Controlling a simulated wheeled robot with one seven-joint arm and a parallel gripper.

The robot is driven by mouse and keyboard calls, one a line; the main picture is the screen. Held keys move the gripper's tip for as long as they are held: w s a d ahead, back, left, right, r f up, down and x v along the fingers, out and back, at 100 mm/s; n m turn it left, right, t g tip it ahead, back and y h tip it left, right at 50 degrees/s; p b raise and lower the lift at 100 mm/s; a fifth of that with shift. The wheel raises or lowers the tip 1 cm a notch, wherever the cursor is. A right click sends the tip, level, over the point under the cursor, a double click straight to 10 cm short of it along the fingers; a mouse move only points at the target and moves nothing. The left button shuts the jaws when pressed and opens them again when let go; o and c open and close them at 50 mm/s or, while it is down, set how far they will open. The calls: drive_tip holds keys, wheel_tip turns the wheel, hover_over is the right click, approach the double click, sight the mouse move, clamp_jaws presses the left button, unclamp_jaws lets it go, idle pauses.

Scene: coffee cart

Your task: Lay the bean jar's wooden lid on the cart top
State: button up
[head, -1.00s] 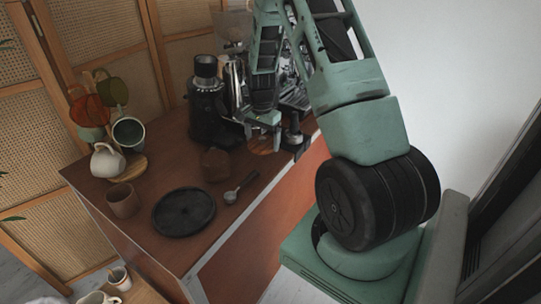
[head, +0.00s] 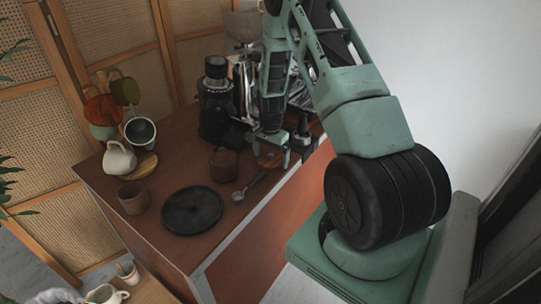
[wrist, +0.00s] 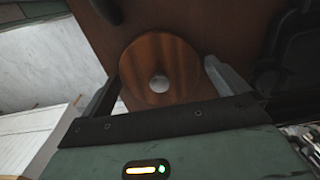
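The wooden lid (wrist: 140,65) is a round brown disc with a small pale knob at its centre. In the wrist view it fills the gap between my fingertips, its rim up against both. It also shows under my gripper in the head view (head: 268,161). My gripper (head: 270,155) is low over the right part of the brown cart top (head: 165,165) and is shut on the lid by its rim. I cannot tell whether the lid touches the cart top. I cannot clearly pick out the bean jar.
A small brown pot (head: 223,164), a spoon-like tool (head: 246,188) and a black round tray (head: 192,210) lie left of my gripper. A black grinder (head: 216,105) stands behind. A brown cup (head: 133,197), a white pitcher (head: 119,157) and a mug stand are farther left.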

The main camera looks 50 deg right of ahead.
sight(271, 155)
wheel_tip(271, 155, up, 12)
drive_tip(key=b, duration=0.3)
drive_tip(key=s+a+r+n, duration=0.15)
drive_tip(key=a+n, duration=0.25)
drive_tip(key=a, duration=0.6)
drive_tip(key=a+r+n+y, duration=0.1)
drive_tip(key=a+r+n, duration=0.25)
drive_tip(key=a, duration=0.65)
drive_tip(key=s+a+r+n, duration=0.15)
drive_tip(key=a+n, duration=0.35)
drive_tip(key=a, duration=0.5)
drive_tip(key=s+a+r+n, duration=0.1)
drive_tip(key=s+a+n, duration=0.5)
drive_tip(key=s, duration=0.4)
drive_tip(key=s+a+r+n, duration=0.1)
drive_tip(key=s+a+n, duration=0.5)
drive_tip(key=s+a, duration=0.2)
drive_tip(key=shift+s+r, duration=0.15)
drive_tip(key=shift+s, duration=0.8)
